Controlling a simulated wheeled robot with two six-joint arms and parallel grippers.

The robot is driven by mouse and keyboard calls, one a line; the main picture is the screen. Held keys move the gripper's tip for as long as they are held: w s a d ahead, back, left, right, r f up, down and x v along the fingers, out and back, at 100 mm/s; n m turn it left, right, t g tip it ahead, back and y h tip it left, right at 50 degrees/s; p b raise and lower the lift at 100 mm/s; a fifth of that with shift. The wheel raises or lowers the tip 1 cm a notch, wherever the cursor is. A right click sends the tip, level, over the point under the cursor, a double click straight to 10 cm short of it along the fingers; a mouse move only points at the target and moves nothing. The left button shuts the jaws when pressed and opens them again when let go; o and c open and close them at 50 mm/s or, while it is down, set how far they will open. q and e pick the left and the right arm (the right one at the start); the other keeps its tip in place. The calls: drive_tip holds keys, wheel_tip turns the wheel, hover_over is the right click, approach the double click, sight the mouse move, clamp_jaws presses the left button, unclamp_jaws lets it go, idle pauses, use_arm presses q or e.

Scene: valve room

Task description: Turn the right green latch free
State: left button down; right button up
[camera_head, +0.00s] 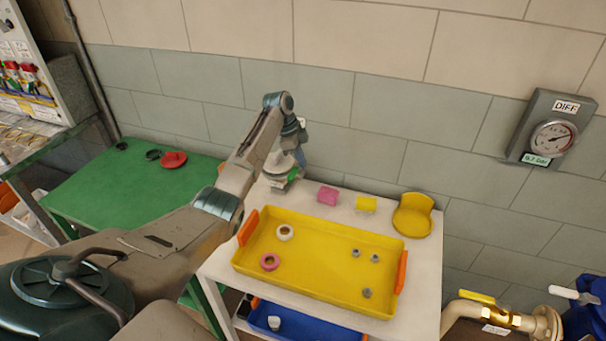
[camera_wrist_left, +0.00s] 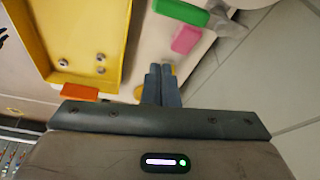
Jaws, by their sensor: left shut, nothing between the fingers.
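A small green part (camera_head: 293,174), which looks like a green latch, sits on a grey-white device (camera_head: 279,166) at the back left of the white table. In the left wrist view a green bar (camera_wrist_left: 181,11) shows at the top edge beside grey metal. Only one green part shows on the device, and its turn position is unclear. My left gripper (camera_head: 300,158) is by the device in the head view, partly hidden by its own wrist. In the left wrist view its fingers (camera_wrist_left: 161,72) are together and empty, apart from the green bar. My right gripper is out of view.
A yellow tray (camera_head: 325,258) with orange handles holds rings and several nuts. A pink block (camera_head: 327,196), a yellow block (camera_head: 366,204) and a yellow dish (camera_head: 413,214) stand behind it. A green table (camera_head: 110,200) is at left. The wall is close behind.

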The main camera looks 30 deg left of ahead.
use_arm(q)
drive_tip(key=shift+b+v, duration=0.4)
drive_tip(key=shift+v, duration=1.3)
drive_tip(key=shift+w, duration=0.15)
